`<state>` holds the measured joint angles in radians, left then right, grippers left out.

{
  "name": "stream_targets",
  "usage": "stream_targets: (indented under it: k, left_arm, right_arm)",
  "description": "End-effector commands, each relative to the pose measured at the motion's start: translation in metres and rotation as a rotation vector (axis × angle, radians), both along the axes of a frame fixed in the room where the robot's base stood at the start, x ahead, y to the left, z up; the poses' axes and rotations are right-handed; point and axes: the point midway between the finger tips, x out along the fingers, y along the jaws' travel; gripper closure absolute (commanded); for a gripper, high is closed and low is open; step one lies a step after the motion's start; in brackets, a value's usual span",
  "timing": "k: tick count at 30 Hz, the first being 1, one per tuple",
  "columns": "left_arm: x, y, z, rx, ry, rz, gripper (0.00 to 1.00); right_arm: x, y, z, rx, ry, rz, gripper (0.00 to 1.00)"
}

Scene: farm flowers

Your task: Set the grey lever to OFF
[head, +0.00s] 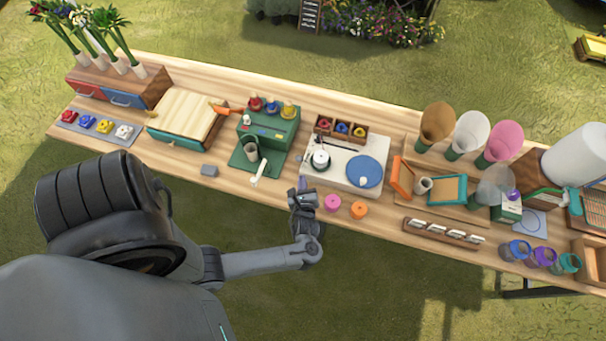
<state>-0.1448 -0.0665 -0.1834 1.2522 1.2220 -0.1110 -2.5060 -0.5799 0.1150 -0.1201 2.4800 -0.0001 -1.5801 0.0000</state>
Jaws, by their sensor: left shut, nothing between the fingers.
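My left gripper (302,187) is over the table's front edge, near the front left corner of the white board (345,181). Its fingers are together and hold nothing. I cannot clearly make out a grey lever or any OFF mark at this size. A pale, slanted handle-like piece (258,178) stands at the front of the green stand (243,163), left of my gripper and apart from it. My right gripper is out of view.
A green box with colored bottles (268,131) stands behind the stand.

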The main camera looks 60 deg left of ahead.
Motion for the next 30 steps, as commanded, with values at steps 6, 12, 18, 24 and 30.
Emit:
stream_targets:
  k: [6, 12, 18, 24, 30]
  left_arm:
    - [0.008, 0.028, 0.009, 0.001, 0.0, 0.0, 1.0]
    - [0.012, 0.038, 0.014, -0.002, 0.001, 0.0, 1.0]
    - [0.012, 0.041, 0.015, -0.002, 0.001, 0.0, 1.0]
    - [0.012, 0.041, 0.015, -0.002, 0.001, 0.0, 1.0]
    - [0.014, 0.044, 0.019, -0.009, 0.011, -0.003, 1.0]
  right_arm:
    - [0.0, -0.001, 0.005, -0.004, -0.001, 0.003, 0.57]
    - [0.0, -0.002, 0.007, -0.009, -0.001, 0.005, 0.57]
    - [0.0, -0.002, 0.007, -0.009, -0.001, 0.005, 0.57]
    - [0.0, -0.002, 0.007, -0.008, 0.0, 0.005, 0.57]
    - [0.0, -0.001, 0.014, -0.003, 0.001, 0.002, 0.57]
